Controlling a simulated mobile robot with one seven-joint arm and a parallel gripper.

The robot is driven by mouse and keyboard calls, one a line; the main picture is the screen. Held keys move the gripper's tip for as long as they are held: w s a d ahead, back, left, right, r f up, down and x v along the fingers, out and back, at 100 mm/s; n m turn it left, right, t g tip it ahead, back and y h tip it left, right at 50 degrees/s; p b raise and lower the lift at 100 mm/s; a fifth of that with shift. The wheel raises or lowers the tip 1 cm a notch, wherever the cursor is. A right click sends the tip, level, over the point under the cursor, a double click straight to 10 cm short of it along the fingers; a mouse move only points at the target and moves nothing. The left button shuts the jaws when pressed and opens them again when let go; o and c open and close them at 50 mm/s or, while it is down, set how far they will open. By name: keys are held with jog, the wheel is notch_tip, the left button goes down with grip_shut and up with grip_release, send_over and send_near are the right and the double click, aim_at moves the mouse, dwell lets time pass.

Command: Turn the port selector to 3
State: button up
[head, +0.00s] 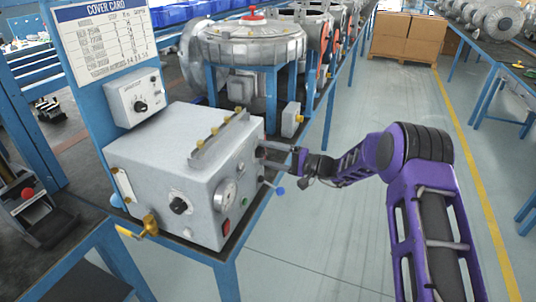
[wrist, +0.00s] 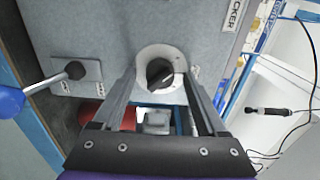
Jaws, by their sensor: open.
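A dark knob on a pale round plate (wrist: 160,73) is on the grey box's side face in the wrist view, with small marks beside it too small to read. I cannot tell for certain that it is the port selector. My gripper (wrist: 160,82) is open, its two fingers on either side of the knob in the picture; I cannot tell whether they touch it. In the head view my gripper (head: 265,154) is at the right side of the grey box (head: 160,150), and this knob is hidden. Another black knob (head: 180,205) is on the box's front face.
A lever with a blue ball (head: 280,190) sticks out below my gripper; the ball also shows in the wrist view (wrist: 9,99). A small box with a black knob (head: 140,106) is mounted above left. A brass valve (head: 150,225) juts forward. The aisle floor at right is clear.

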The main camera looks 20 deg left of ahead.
grip_shut()
dwell(0.4)
jog(key=shift+m, duration=0.3)
jog(key=m+b, duration=0.1)
jog(key=m, duration=0.2)
jog(key=shift+b, duration=0.3)
jog(key=m, duration=0.5)
jog(key=m+p, duration=0.1)
jog(key=m, duration=0.4)
jog(key=shift+r+p, duration=0.1)
jog(key=shift+p, duration=0.2)
jog(key=shift+m+p, duration=0.65)
jog(key=shift+m, duration=1.45)
